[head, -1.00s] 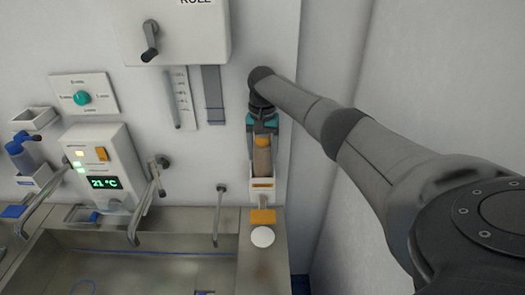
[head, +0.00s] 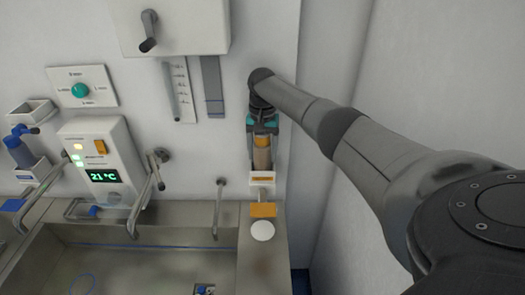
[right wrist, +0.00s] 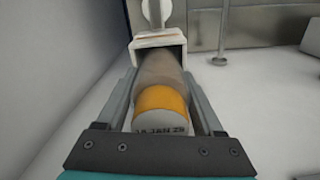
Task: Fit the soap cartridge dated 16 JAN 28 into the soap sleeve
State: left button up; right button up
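My right gripper (head: 262,142) points down along the wall at the right of the sink and is shut on a soap cartridge (head: 262,160). In the right wrist view the cartridge (right wrist: 161,100) is a translucent brownish cylinder with an orange band, between the two fingers (right wrist: 160,80). Its pale end cap bears a date with JAN; the digits are too blurred to read surely. The white soap sleeve (head: 262,178) is on the wall just below. In the right wrist view the cartridge's far end is at the sleeve's mouth (right wrist: 158,40); depth inside is hidden. My left gripper is out of view.
Below the sleeve are an orange lever (head: 263,210) and a white round piece (head: 262,231) over the steel sink's rim (head: 262,265). A tap (head: 219,210) stands left of the sleeve.

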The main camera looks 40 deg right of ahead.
jog(key=o, duration=0.5)
jog(key=shift+c, duration=0.2)
notch_tip(320, 180, up, 15)
jog(key=shift+r+b, duration=0.2)
jog(key=shift+b, duration=0.5)
jog(key=shift+f, duration=0.1)
